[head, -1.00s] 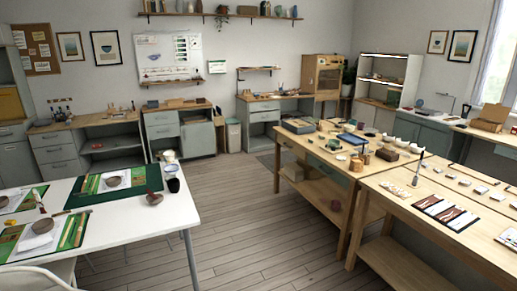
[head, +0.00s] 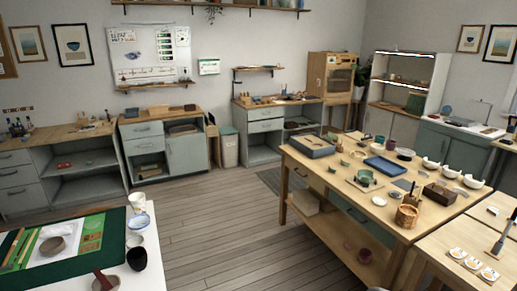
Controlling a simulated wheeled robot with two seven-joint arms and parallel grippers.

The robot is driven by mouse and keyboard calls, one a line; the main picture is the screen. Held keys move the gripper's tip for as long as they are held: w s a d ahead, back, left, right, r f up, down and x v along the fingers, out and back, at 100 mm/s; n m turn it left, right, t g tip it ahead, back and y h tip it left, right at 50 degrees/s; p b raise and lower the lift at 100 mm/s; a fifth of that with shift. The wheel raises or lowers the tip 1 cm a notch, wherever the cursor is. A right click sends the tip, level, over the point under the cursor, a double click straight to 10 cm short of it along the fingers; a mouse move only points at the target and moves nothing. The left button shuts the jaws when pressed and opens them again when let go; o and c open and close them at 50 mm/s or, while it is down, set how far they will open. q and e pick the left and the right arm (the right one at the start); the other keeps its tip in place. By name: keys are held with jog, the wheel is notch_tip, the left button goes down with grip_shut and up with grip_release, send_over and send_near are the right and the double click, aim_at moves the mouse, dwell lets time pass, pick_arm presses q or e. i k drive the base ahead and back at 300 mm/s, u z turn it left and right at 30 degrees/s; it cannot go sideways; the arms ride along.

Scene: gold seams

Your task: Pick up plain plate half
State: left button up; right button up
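I cannot make out a plain plate half for certain in the head view; the pieces on the tables are too small to tell. Small items lie on the wooden worktable (head: 330,172) at the right, around a green bowl (head: 365,177) and a blue tray (head: 388,167). Neither of my grippers shows in the view.
A white table (head: 150,262) at the lower left holds a green mat (head: 112,228), a brown bowl (head: 52,246) and a black cup (head: 137,258). Wooden floor (head: 235,235) lies open between the tables. Cabinets (head: 190,152) line the back wall.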

aim_at(334, 136)
jog(key=i, duration=7.3)
jog(key=z, duration=2.05)
jog(key=i, duration=2)
jog(key=z, duration=2.95)
